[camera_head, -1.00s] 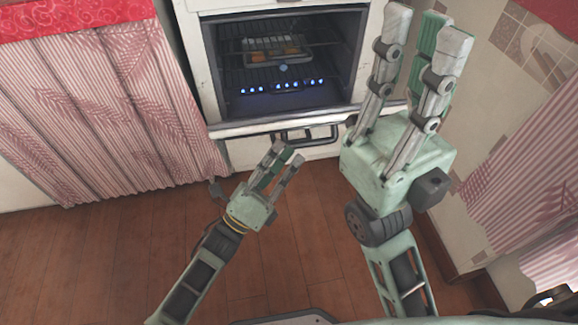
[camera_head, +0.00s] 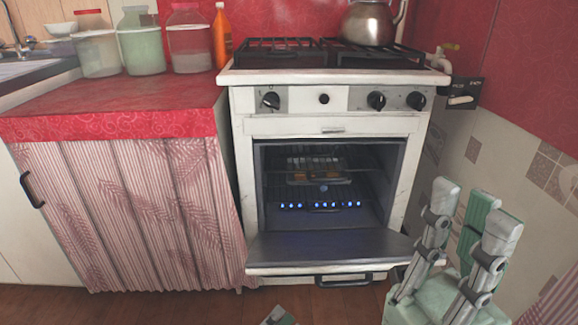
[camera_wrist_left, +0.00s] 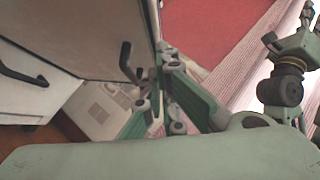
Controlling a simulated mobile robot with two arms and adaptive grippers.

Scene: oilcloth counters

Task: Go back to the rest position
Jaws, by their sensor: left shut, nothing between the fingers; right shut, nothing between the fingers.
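My right gripper (camera_head: 474,212) stands at the lower right of the head view, fingers pointing up, shut and empty, to the right of the open oven door. My left gripper (camera_head: 279,316) shows only as a fingertip at the bottom edge of the head view, below the oven. In the left wrist view the left gripper's fingers (camera_wrist_left: 160,92) are shut with nothing between them. Part of my other arm shows at the right of that view.
The white stove (camera_head: 337,128) has its oven door (camera_head: 330,248) lowered, with a rack and brownish food inside. A kettle (camera_head: 368,22) sits on top. Jars (camera_head: 141,45) and an orange bottle (camera_head: 222,36) stand on the red counter (camera_head: 110,110). A tiled wall (camera_head: 520,150) is close at right.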

